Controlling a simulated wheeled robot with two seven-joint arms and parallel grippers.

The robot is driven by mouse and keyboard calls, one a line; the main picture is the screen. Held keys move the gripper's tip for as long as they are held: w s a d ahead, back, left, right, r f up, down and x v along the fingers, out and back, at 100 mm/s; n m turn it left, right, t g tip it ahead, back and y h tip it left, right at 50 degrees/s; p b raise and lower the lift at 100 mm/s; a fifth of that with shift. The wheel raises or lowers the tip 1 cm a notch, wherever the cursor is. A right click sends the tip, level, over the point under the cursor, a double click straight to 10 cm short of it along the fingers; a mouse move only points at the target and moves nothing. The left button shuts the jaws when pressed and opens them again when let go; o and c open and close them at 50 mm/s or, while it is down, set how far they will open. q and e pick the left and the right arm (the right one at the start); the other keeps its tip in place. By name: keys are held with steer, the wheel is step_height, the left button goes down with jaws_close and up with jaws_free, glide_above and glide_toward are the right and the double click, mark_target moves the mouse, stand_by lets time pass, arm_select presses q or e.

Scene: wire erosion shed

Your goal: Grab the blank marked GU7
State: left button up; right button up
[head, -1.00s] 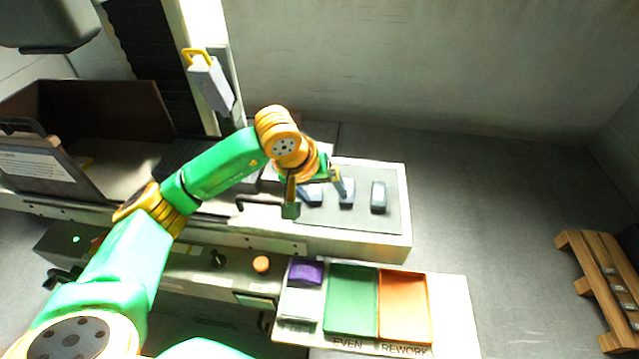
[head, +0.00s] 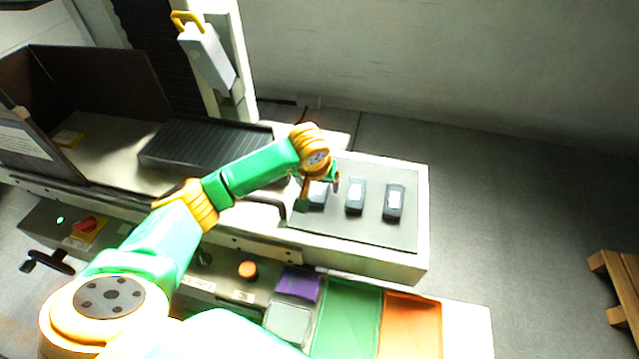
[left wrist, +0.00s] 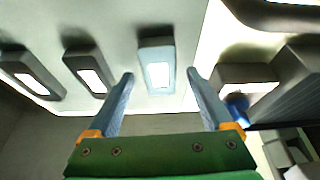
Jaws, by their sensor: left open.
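Three dark blanks with pale labels stand in a row on the grey mat (head: 375,232): a left one (head: 318,195), a middle one (head: 355,197) and a right one (head: 394,203). I cannot read their marks, so I cannot tell which is GU7. My left gripper (head: 320,200) is open over the left blank and partly covers it. In the left wrist view, the open fingers of the gripper (left wrist: 159,73) stand either side of one blank (left wrist: 157,55), with nothing gripped. Two more blanks show left of it. My right gripper is not in view.
A wooden pallet (head: 615,285) is on the floor at right.

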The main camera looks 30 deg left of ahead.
arm_select(q)
steer(key=shift+w+f, duration=0.1)
steer(key=shift+f, duration=0.1)
steer(key=shift+f+b, duration=0.15)
steer(key=shift+b, duration=0.15)
jaws_close()
